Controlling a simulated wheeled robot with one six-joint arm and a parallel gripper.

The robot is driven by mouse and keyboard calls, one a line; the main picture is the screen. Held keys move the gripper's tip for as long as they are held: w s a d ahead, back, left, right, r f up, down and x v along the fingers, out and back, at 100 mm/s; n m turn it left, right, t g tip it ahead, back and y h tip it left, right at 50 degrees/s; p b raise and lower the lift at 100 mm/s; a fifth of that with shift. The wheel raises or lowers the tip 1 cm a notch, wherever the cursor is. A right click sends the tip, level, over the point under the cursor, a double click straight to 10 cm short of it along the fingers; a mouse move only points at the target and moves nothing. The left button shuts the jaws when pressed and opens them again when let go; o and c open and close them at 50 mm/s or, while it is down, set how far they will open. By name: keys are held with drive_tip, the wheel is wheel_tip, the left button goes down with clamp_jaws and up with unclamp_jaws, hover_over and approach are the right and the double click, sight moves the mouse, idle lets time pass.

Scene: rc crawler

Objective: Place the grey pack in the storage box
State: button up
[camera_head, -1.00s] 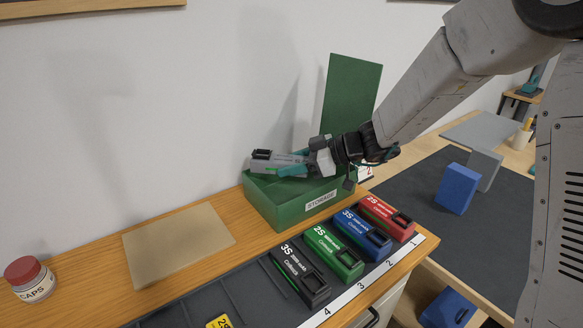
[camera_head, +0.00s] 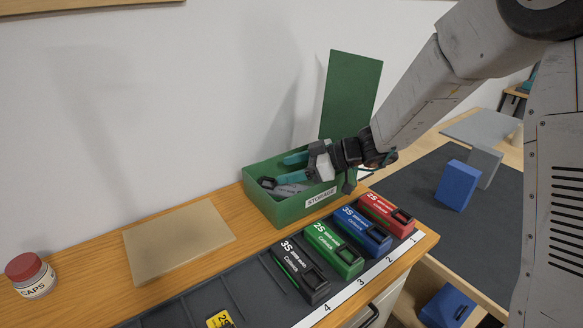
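The grey pack (camera_head: 290,189) lies inside the green storage box (camera_head: 281,213), partly hidden by the box's front wall. The box is labelled STORAGE and stands on the wooden worktop with its lid (camera_head: 349,95) raised upright at the back. My gripper (camera_head: 287,167) reaches in from the right over the box. Its teal fingers are spread apart and empty, above the pack.
Black, green, blue (camera_head: 363,233) and red packs sit in a numbered rack in front of the box. A tan mat (camera_head: 178,240) and a red-capped jar (camera_head: 30,276) are to the left. A grey-topped bench with blue blocks (camera_head: 457,186) is at right.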

drive_tip(key=shift+r, duration=0.25)
drive_tip(key=v, duration=1.2)
drive_tip(key=shift+r, duration=0.45)
drive_tip(key=s+d+r+m+g+h, duration=0.1)
drive_tip(key=s+r+m+g+h, duration=0.15)
drive_tip(key=s, duration=0.65)
drive_tip(key=s+d+r+m+g+h, duration=0.1)
drive_tip(key=s+d+m+h, duration=0.15)
drive_tip(key=s, duration=0.65)
drive_tip(key=s+d+m+t+h, duration=0.2)
drive_tip(key=s+d+m+h, duration=0.6)
drive_tip(key=s, duration=0.5)
drive_tip(key=d+m, duration=0.2)
drive_tip(key=shift+d+m, duration=0.2)
drive_tip(key=shift+m, duration=0.2)
drive_tip(key=shift+s, duration=0.15)
